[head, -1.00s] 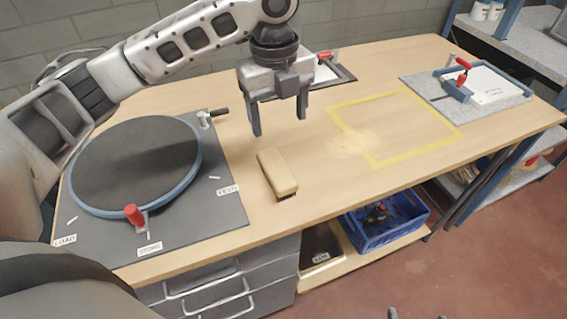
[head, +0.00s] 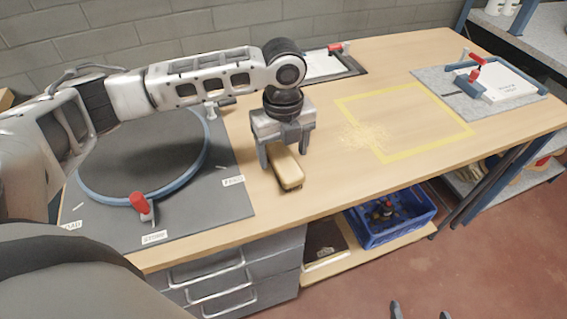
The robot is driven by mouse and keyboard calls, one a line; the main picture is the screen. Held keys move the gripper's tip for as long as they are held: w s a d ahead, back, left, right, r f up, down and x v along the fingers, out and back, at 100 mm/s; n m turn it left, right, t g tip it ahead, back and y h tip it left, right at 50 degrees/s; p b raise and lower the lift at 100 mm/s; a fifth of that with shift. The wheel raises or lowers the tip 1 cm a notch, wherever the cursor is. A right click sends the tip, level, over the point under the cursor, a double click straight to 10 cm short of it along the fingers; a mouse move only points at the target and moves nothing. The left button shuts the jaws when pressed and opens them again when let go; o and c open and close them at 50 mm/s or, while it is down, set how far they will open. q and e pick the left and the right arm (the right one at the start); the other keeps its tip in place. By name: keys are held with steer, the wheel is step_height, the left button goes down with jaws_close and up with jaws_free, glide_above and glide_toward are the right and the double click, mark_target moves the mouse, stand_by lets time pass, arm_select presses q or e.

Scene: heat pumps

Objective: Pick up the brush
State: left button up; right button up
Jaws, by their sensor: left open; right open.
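The brush (head: 289,172) has a pale wooden block and dark bristles underneath. It lies on the wooden workbench near its front edge, in the middle of the head view. My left gripper (head: 284,160) points down over the far end of the brush, with its open fingers on either side of the block. The gripper body hides that far end, and I cannot tell whether the fingers touch it. My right gripper (head: 418,311) shows only as dark fingertips at the bottom edge, open and away from the bench.
A round dark turntable (head: 145,155) with a red-knobbed clamp (head: 140,203) is left of the brush. A yellow taped square (head: 402,121) with scattered dust lies to the right. A clamp fixture (head: 480,92) stands at the far right. A blue crate (head: 392,220) sits below the bench.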

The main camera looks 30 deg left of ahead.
arm_select(q)
steer(key=shift+f, duration=1.45)
steer(key=c, duration=1.1)
steer(key=shift+r, duration=0.15)
steer(key=shift+r, duration=0.25)
step_height(320, 180, up, 2)
steer(key=shift+d+r, duration=0.1)
steer(key=w+d+r, duration=0.2)
steer(key=d+r, duration=0.1)
steer(key=d, duration=0.1)
steer(key=w+d+r, duration=0.2)
steer(key=d+r, duration=0.1)
steer(key=d, duration=0.1)
steer(key=w+d+r, duration=0.2)
steer(key=d+r, duration=0.2)
steer(key=shift+w+d+b, duration=0.15)
steer(key=shift+w+b, duration=0.15)
